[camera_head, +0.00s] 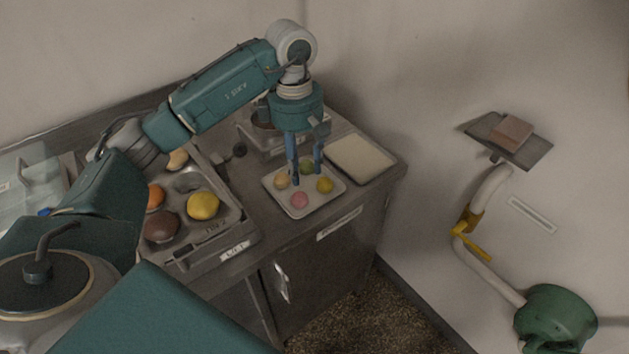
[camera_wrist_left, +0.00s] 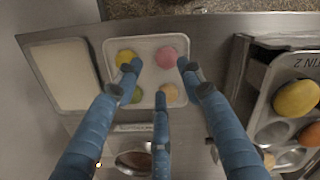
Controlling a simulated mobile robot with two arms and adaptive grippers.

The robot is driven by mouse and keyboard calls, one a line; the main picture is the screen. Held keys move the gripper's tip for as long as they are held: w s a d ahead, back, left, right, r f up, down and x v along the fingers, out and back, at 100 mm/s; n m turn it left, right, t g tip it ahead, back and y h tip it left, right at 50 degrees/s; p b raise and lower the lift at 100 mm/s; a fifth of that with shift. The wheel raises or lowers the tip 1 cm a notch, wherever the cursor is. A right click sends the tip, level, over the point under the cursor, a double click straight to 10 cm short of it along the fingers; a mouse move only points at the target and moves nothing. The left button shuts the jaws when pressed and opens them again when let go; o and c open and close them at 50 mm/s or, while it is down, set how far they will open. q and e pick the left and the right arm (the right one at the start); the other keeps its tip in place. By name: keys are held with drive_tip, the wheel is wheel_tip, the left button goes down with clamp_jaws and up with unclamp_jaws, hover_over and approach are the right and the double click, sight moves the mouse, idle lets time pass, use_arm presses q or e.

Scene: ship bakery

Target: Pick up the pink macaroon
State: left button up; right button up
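The pink macaroon (camera_head: 299,200) lies on a small white square plate (camera_head: 299,214), at its near side in the head view. In the left wrist view, the pink macaroon (camera_wrist_left: 166,56) shows near the plate's upper right corner. A yellow macaroon (camera_head: 325,185), a green one (camera_head: 307,167) and a tan one (camera_head: 281,182) share the plate. My left gripper (camera_head: 306,178) points down above the plate with its blue fingers spread, open and empty. In the wrist view, one left gripper (camera_wrist_left: 160,78) fingertip is just right of the pink macaroon. My right gripper is not in view.
A muffin tin (camera_head: 224,228) with several buns stands left of the plate. A pale rectangular tray (camera_head: 360,158) lies to its right, near the counter's end. A metal scale-like item (camera_head: 262,135) is behind. The wall rises beyond the counter.

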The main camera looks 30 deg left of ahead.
sight(299, 194)
use_arm(q)
drive_tip(key=shift+a+f+y, duration=0.3)
drive_tip(key=shift+a+f, duration=0.05)
drive_tip(key=shift+a, duration=0.5)
drive_tip(key=f, duration=0.1)
drive_tip(key=s+f+p, duration=0.1)
drive_tip(key=f, duration=0.1)
drive_tip(key=shift+s+d+f, duration=0.1)
drive_tip(key=shift+f, duration=0.2)
drive_tip(key=f+p, duration=0.2)
drive_tip(key=f, duration=0.1)
drive_tip(key=f+p, duration=0.1)
drive_tip(key=shift+w+d+f, duration=0.15)
drive_tip(key=shift+w+d, duration=0.1)
drive_tip(key=shift+d, duration=0.05)
drive_tip(key=shift+f, duration=0.55)
drive_tip(key=c, duration=0.5)
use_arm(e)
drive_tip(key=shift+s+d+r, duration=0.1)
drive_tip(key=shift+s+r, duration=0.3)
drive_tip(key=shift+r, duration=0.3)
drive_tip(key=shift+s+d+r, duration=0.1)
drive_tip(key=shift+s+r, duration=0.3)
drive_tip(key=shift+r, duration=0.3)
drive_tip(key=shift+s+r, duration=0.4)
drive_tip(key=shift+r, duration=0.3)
